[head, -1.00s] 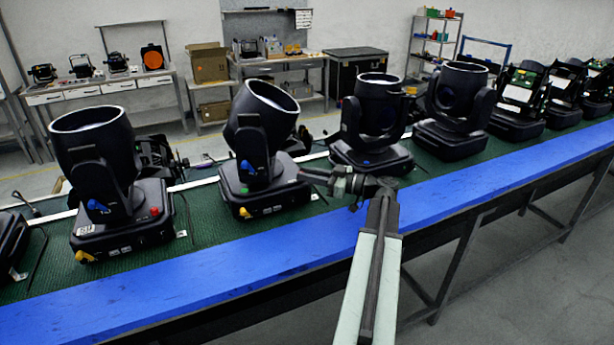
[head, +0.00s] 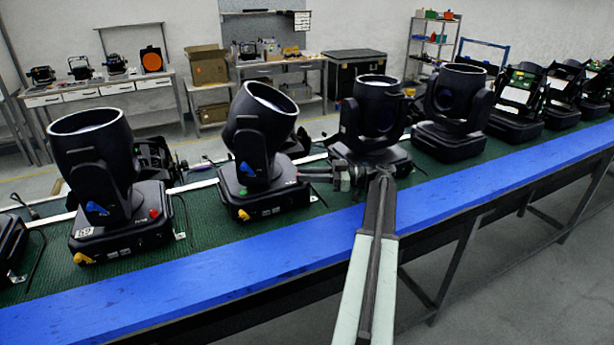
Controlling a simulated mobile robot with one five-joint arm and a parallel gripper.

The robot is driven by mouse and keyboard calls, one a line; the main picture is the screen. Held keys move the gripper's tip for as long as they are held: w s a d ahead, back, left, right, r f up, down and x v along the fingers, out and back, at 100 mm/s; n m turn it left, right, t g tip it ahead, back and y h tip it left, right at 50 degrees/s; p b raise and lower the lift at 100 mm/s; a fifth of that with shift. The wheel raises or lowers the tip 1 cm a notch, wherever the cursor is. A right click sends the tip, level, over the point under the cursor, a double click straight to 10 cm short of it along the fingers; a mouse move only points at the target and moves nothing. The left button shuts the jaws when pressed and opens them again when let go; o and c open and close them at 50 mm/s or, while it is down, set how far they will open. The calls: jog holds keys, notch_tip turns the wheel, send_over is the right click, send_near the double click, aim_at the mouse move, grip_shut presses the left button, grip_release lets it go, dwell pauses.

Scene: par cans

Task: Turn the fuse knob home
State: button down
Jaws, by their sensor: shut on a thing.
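My gripper (head: 306,174) is at the right side of the black base of the second moving-head lamp (head: 262,194) from the left. Its jaws are shut on the fuse knob at that side of the base. The knob itself is small and mostly hidden by the jaws, so I cannot tell how far it is turned. The lamp's head is tilted on its yoke, with a blue lever on the yoke and a yellow piece low on the base. My arm reaches in from the front, across the blue edge.
The lamp stands on a green conveyor belt (head: 215,240) with a blue front rail (head: 260,262). A lamp with a red knob (head: 153,213) stands to the left. Another lamp (head: 376,120) stands close behind my wrist. Several more line the belt to the right.

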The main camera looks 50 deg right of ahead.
jog(key=shift+r, duration=0.1)
jog(key=c, duration=1.3)
grip_release()
jog(key=shift+w, duration=0.1)
jog(key=v, duration=0.8)
